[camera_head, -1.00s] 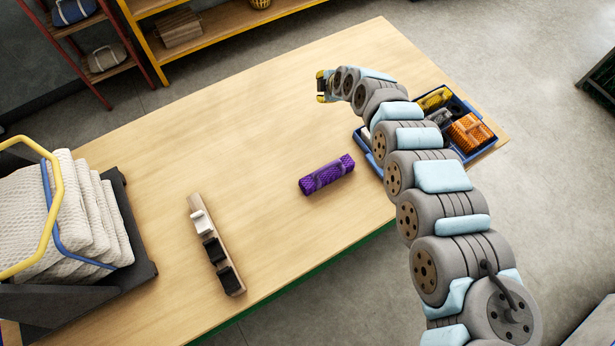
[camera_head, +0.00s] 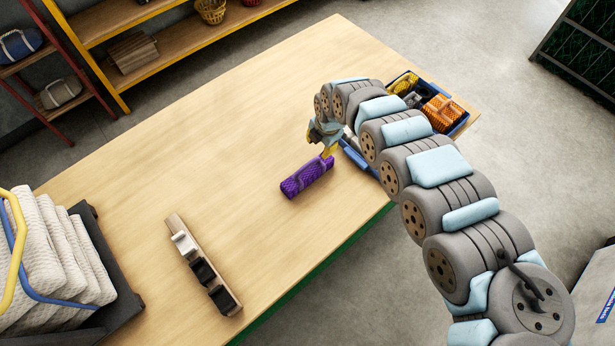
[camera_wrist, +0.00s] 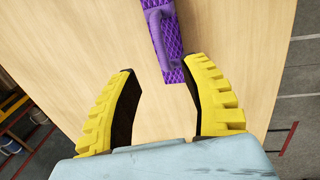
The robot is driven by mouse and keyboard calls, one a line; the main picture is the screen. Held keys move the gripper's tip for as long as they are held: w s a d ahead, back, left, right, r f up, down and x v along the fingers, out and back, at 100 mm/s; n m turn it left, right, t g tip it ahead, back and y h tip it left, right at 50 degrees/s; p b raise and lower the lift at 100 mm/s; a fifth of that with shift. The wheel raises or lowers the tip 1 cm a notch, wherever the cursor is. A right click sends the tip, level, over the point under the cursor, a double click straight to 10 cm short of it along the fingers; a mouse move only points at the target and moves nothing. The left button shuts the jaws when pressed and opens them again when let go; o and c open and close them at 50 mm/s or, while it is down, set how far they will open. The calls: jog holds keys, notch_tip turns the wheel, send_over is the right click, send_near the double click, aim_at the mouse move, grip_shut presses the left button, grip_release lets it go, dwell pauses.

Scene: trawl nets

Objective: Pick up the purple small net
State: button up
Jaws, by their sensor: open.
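The purple small net (camera_head: 305,178) is a rolled mesh bundle lying flat on the wooden table. In the head view my gripper (camera_head: 325,152) hangs over its right end, pointing down; I cannot tell there whether it touches. In the wrist view the purple small net (camera_wrist: 172,38) lies beyond the fingertips, mostly ahead of the right finger, with a purple handle strap on it.
A blue tray (camera_head: 361,161) with yellow, grey and orange nets stands at the table's right end, partly behind my arm. A wooden rack (camera_head: 229,299) with white and black pieces lies at the front left, beside a dark stand (camera_head: 121,290) of white nets.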

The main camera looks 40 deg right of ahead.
jog(key=f+b, duration=0.1)
jog(key=f, duration=0.1)
jog(key=b, duration=0.1)
send_over(313, 161)
jog(key=s, duration=0.1)
notch_tip(313, 161, down, 5)
jog(key=shift+a+f, duration=0.1)
jog(key=shift+f, duration=0.5)
jog(key=shift+w+a+f+b, duration=0.15)
jog(key=shift+w+f, duration=0.15)
jog(key=shift+f, duration=0.85)
jog(key=shift+w+d+f+b, duration=0.15)
jog(key=shift+w+f, duration=0.1)
jog(key=shift+f, duration=1.25)
grip_shut()
